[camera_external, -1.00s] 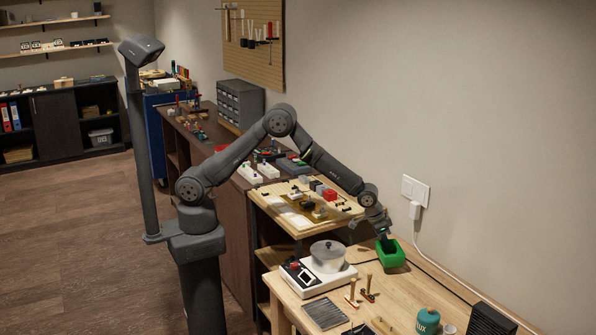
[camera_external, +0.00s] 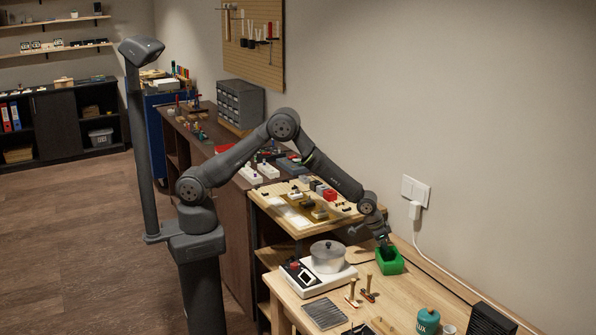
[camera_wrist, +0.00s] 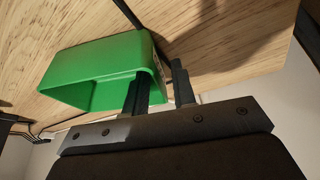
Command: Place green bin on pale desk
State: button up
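The green bin (camera_external: 390,266) sits upright on the pale wood desk (camera_external: 405,297), close to the wall. My gripper (camera_external: 384,243) is right above its rear edge, pointing down. In the wrist view, the green bin (camera_wrist: 95,75) fills the upper left, against the pale desk (camera_wrist: 215,35). My gripper (camera_wrist: 158,72) straddles one bin wall, one finger inside and the other outside. The fingers stand apart, with a visible gap between the outer finger and the wall.
Small wooden-handled tools (camera_external: 367,290), a dark ridged plate (camera_external: 325,313) and a teal canister (camera_external: 428,320) are nearer the front. A raised board with parts (camera_external: 305,207) lies behind. A cable runs along the wall.

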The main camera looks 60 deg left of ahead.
jog(key=v, duration=1.2)
jog(key=shift+r, duration=0.1)
jog(key=x, duration=1.2)
jog(key=shift+r, duration=0.1)
